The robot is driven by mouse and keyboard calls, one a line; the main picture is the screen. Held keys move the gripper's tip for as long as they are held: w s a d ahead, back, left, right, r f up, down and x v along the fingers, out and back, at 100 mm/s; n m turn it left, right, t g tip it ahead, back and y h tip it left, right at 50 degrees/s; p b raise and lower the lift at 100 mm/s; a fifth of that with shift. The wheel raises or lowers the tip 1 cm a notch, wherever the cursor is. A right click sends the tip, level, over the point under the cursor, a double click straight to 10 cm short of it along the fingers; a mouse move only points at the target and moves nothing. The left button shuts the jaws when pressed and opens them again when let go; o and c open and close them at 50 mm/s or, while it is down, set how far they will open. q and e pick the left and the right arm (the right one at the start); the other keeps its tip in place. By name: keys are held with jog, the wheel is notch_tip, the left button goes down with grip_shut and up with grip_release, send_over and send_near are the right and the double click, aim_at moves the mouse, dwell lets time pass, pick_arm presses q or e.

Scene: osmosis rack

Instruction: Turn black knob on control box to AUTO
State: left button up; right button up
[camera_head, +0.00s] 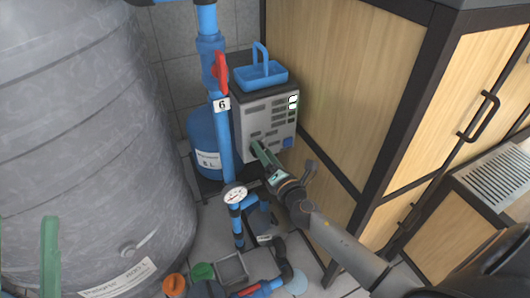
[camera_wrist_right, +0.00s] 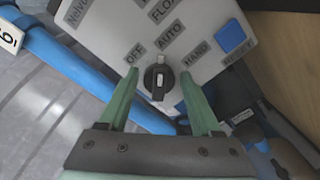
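The control box (camera_head: 268,118) is a grey-white box beside the wooden cabinet. In the right wrist view its face shows the labels OFF, AUTO and HAND above the black knob (camera_wrist_right: 158,84). The knob's grip bar with a pale mark stands about vertical in that picture; which label it points at is hard to tell. My right gripper (camera_head: 256,147) is at the lower part of the box. In the wrist view its green fingers (camera_wrist_right: 160,73) are spread on both sides of the knob, with gaps visible. My left gripper (camera_head: 26,222) shows as two separated green fingers at the lower left edge.
A blue basket (camera_head: 260,74) sits on the box. A blue pipe with a red valve handle (camera_head: 221,72) runs left of it. A large grey tank (camera_head: 90,130) fills the left; the wooden cabinet (camera_head: 345,80) stands right. A blue square button (camera_wrist_right: 231,37) is near the knob.

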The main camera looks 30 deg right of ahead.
jog(key=shift+o, duration=1.2)
jog(key=s+b, duration=0.1)
jog(key=s, duration=1.1)
jog(key=shift+s+a, duration=0.25)
jog(key=shift+a, duration=0.1)
